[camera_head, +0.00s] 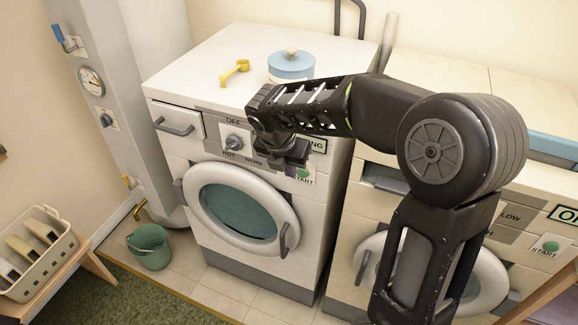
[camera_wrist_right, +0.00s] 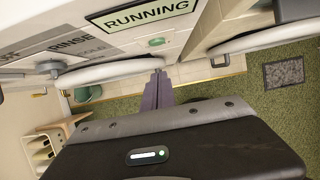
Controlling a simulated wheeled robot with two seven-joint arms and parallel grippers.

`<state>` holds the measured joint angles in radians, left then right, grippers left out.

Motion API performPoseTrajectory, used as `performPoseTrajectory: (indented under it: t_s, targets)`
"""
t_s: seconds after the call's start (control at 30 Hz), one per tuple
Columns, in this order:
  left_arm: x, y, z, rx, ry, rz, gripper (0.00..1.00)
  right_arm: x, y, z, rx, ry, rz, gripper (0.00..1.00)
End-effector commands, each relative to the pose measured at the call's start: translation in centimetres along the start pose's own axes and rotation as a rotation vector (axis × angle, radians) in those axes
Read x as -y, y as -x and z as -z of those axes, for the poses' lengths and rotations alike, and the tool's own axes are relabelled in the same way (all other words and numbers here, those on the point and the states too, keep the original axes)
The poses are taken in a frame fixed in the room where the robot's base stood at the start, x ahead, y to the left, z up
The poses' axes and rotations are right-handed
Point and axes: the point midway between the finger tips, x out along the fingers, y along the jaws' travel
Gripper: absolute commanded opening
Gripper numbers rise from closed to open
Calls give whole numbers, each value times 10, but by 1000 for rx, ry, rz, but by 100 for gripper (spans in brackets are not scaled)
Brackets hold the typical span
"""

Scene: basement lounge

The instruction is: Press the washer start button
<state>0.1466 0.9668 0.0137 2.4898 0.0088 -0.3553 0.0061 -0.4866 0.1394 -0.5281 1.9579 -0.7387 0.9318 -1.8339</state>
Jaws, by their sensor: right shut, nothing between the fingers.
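The washer (camera_head: 174,93) is the white front-loader on the left, with a round door (camera_head: 240,211) that is closed. Its green start button (camera_head: 303,173) sits at the right of the front panel; it also shows in the wrist view (camera_wrist_right: 156,42). A RUNNING sign (camera_wrist_right: 148,14) is beside the button and is partly hidden by my arm in the head view. My right gripper (camera_head: 292,160) is at the panel, just left of the button in the head view. Its shut, empty fingers (camera_wrist_right: 158,74) appear just below the button in the wrist view, apart in the picture. My left gripper is out of view.
A dial (camera_head: 234,142) is left of the gripper. A blue lidded tin (camera_head: 291,66) and a yellow scoop (camera_head: 235,72) are on the washer top. A second machine (camera_head: 385,207) with its own start button (camera_head: 550,246) stands right. A green bucket (camera_head: 150,247) is on the floor.

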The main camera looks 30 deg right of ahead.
Motion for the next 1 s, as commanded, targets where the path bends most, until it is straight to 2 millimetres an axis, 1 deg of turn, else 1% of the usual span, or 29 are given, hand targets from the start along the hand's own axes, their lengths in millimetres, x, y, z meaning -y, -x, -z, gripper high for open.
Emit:
performPoseTrajectory:
  t_s: [0.03, 0.1, 0.27, 0.83, 0.93, 1.0]
  targets:
    - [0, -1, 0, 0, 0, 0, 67, 0, 8, 0, 1, -1, -4, 0]
    - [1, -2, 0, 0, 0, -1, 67, 0, 17, 0, 0, -1, -3, 0]
    - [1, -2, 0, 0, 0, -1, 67, 0, 26, 1, -1, 0, 1, 0]
    - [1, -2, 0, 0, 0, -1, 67, 0, 27, 1, -1, -5, 1, 0]
    - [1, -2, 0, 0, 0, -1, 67, -2, 27, 0, 0, -53, -7, 0]
    - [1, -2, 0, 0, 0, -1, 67, -10, 27, -1, 4, -130, -40, 0]
